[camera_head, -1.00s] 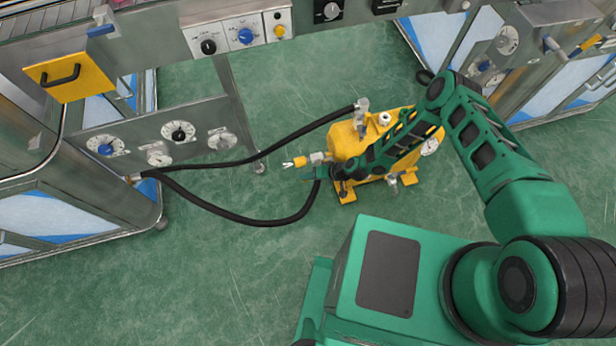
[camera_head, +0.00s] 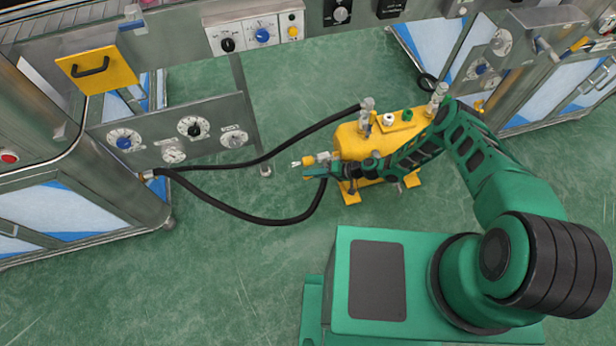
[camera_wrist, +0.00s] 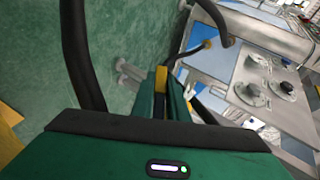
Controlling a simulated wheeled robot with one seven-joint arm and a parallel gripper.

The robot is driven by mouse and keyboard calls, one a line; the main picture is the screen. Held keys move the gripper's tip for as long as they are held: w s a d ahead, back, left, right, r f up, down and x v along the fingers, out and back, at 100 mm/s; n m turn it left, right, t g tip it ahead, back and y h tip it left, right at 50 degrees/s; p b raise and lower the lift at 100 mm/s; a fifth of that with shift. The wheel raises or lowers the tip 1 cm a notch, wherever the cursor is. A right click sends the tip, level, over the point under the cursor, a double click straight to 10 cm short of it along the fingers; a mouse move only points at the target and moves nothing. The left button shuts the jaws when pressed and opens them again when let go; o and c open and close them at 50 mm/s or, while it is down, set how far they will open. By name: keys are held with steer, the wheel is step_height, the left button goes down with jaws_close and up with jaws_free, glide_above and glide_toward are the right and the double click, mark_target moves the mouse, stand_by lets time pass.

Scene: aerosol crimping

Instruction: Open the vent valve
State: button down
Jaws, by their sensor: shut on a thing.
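The yellow tank (camera_head: 352,140) stands on the green floor, partly hidden by my arm. On its left side a small metal fitting with a yellow part, seemingly the vent valve (camera_head: 308,160), sticks out to the left. My gripper (camera_head: 309,174) is at this fitting, just below it in the head view. In the wrist view my gripper (camera_wrist: 161,96) has its fingers closed on a small yellow piece, seemingly the valve's handle (camera_wrist: 161,78). The fingers hide most of it, so its exact angle cannot be told.
Two black hoses (camera_head: 262,220) run from the tank area to the steel cabinet (camera_head: 110,185) at left, one passing close to my gripper. A dial panel (camera_head: 185,135) stands behind them. Open green floor (camera_head: 230,280) lies at front left.

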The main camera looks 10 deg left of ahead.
steer(key=shift+a+f, duration=0.1)
steer(key=c, duration=1.7)
jaws_free()
steer(key=shift+c, duration=0.2)
steer(key=v, duration=1)
steer(key=shift+d, duration=0.4)
